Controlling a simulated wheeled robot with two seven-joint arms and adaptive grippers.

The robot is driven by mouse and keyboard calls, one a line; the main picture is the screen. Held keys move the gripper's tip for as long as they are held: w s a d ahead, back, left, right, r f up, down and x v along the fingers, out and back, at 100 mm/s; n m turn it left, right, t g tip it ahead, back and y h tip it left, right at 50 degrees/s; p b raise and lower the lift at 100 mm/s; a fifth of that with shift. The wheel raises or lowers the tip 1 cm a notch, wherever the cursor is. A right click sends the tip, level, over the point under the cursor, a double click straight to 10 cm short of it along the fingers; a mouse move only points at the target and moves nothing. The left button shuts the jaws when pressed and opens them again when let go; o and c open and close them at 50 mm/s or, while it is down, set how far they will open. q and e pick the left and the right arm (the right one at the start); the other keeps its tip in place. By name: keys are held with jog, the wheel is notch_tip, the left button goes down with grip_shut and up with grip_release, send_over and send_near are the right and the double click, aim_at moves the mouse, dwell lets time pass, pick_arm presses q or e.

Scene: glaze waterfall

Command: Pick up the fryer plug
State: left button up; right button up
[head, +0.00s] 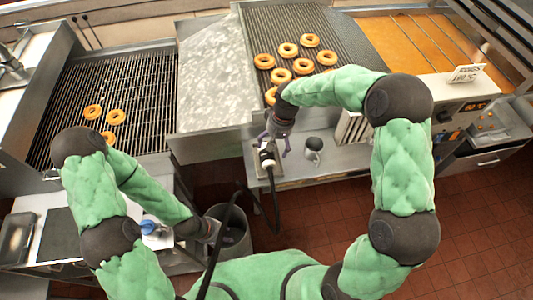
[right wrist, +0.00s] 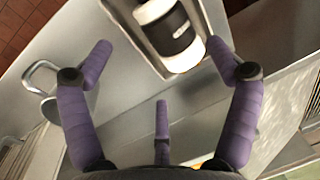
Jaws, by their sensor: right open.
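The fryer plug (head: 267,158) is a white and black cylinder with a black cable running down from it. It lies in a small metal tray (head: 282,183) on the steel counter. In the right wrist view the plug (right wrist: 170,32) is at the top, ahead of the fingers. My right gripper (head: 275,143) is above and beside the plug. In the right wrist view its purple fingers (right wrist: 158,55) are spread wide, with nothing between them. My left gripper (head: 214,231) is low by a grey bin, partly hidden, and its fingers are not clear.
A metal mug (head: 313,147) stands right of the plug; its handle side shows in the right wrist view (right wrist: 50,95). Racks with doughnuts (head: 288,50) and an oil fryer (head: 420,45) lie behind. A grey bin (head: 236,240) stands on the red tile floor.

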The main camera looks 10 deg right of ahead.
aim_at(270, 154)
jog(key=shift+w+a+f, duration=0.1)
jog(key=shift+f, duration=0.5)
jog(key=shift+w+a+f, duration=0.1)
jog(key=shift+f, duration=0.45)
jog(key=f, duration=0.2)
jog(key=a+f, duration=0.1)
jog(key=f, duration=0.1)
jog(key=shift+f, duration=0.4)
jog(key=shift+s, duration=0.1)
jog(key=c, duration=1.5)
jog(key=shift+r, duration=0.15)
